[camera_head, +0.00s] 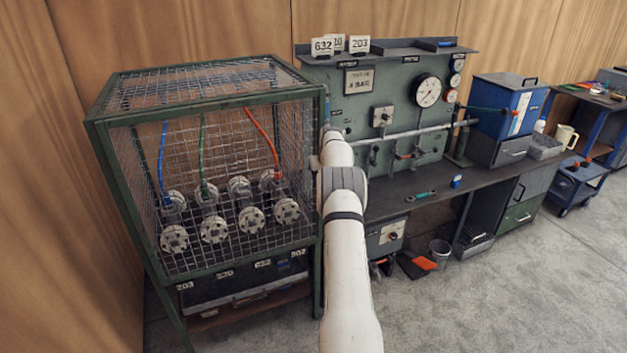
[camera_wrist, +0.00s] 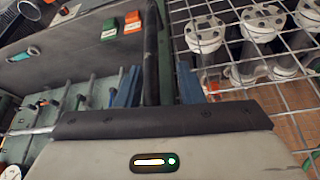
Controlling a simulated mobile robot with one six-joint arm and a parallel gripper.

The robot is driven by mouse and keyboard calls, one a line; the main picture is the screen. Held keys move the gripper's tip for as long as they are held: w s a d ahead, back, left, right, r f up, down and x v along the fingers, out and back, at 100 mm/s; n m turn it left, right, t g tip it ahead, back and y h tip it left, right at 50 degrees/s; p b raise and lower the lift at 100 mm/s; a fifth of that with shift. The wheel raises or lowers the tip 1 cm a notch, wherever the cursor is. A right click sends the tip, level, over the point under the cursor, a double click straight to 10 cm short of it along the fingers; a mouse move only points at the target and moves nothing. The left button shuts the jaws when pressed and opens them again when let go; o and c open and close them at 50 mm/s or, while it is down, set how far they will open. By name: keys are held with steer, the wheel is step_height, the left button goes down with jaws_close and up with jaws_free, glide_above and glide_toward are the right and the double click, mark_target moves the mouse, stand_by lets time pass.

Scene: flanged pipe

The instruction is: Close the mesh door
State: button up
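The green-framed mesh cage (camera_head: 205,102) stands at the left in the head view. Wire mesh (camera_head: 225,255) spans its front; I cannot tell whether the door is flush with the frame or slightly ajar. The mesh (camera_wrist: 225,50) shows to the right.
Several flanged pipes (camera_head: 213,229) with hoses sit inside the cage. A green gauge panel (camera_head: 345,90) and a workbench (camera_head: 400,207) stand right of my arm. The floor at the front right is clear.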

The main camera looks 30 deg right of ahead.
steer(key=b+v, duration=0.2)
steer(key=v, duration=0.5)
steer(key=shift+r, duration=0.3)
steer(key=shift+a+r, duration=0.1)
steer(key=shift+a, duration=0.05)
steer(key=s+a+r+n, duration=0.1)
steer(key=s+a+r, duration=0.1)
steer(key=a+r, duration=0.5)
steer(key=s+a+r, duration=0.3)
steer(key=a+r, duration=0.1)
steer(key=a, duration=0.5)
steer(key=s+a+r+n+y, duration=0.1)
steer(key=s+a+r, duration=0.4)
steer(key=s+a, duration=0.65)
steer(key=s+a+f, duration=0.2)
steer(key=s+a, duration=0.3)
steer(key=s, duration=0.4)
steer(key=s+a+f+n, duration=0.1)
steer(key=s+a+f, duration=0.1)
steer(key=s+a, duration=0.3)
steer(key=s+a+f+n, duration=0.1)
steer(key=s+a, duration=0.4)
steer(key=s, duration=0.8)
steer(key=shift+s+f+g+y, duration=0.2)
steer(key=shift+f+g+y, duration=0.15)
steer(key=shift+f, duration=0.4)
